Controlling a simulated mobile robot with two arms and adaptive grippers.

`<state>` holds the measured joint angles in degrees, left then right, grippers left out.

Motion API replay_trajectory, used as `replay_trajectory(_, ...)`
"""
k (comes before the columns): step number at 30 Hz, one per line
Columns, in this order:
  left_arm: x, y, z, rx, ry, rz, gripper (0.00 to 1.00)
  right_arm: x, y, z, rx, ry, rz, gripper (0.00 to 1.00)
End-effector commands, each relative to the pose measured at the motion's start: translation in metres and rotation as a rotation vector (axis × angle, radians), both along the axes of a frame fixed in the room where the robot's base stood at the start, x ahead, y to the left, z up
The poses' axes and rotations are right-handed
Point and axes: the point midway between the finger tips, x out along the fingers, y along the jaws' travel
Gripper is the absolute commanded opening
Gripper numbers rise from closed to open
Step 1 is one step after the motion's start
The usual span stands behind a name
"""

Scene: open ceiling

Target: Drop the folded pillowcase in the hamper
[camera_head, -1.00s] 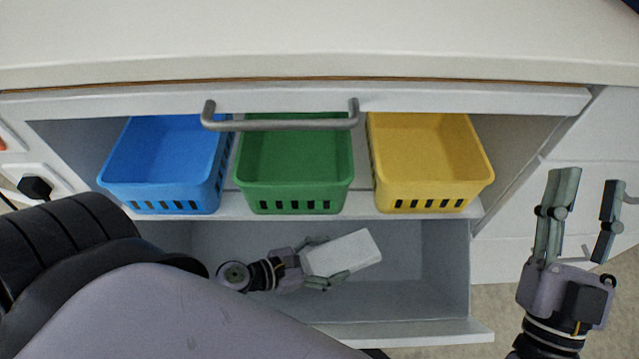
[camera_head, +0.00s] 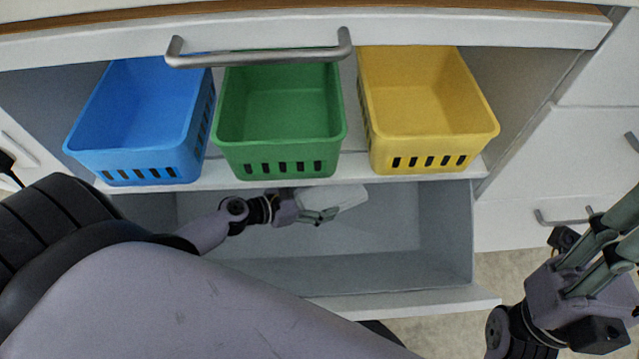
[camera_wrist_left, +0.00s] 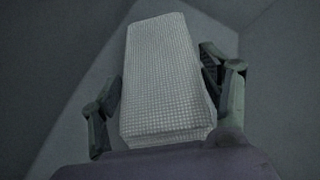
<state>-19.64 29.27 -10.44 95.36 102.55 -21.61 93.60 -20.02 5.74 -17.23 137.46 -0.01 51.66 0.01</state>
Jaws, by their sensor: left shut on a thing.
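The folded pillowcase (camera_head: 338,197) is a white, flat block, low in the drawer area in the head view. My left gripper (camera_head: 318,214) is shut on it, inside the open grey-walled drawer (camera_head: 440,235) below the basket shelf. In the left wrist view the pillowcase (camera_wrist_left: 165,75) shows a waffle texture and stands between the two fingers of my left gripper (camera_wrist_left: 165,95). Its upper edge is close under the shelf in the head view. I cannot tell whether it touches the drawer. Nothing is clearly marked as a hamper. My right gripper (camera_head: 615,240) is empty, fingers apart, tips cut off by the frame.
Blue (camera_head: 135,160), green (camera_head: 280,155) and yellow (camera_head: 430,150) baskets, all empty, stand on the shelf (camera_head: 355,172) above the drawer. A front with a metal handle (camera_head: 258,57) crosses above them. White drawers (camera_head: 580,165) stand at right.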

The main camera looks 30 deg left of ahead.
Motion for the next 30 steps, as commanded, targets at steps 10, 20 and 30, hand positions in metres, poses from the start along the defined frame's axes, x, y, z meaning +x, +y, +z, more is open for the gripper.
replay_trajectory(10, 0.002, 0.001, -0.002, -0.001, -0.002, 0.000, 0.40, 0.000, 0.000, -0.003, 0.000, 0.001, 0.000, 0.40)
replay_trajectory(20, 0.002, 0.001, -0.013, -0.002, -0.001, 0.001, 0.40, 0.001, 0.001, -0.006, -0.003, -0.008, 0.000, 0.40)
replay_trajectory(30, 0.002, 0.001, -0.013, 0.000, -0.001, 0.001, 0.84, 0.001, 0.000, -0.003, -0.002, -0.017, -0.001, 0.40)
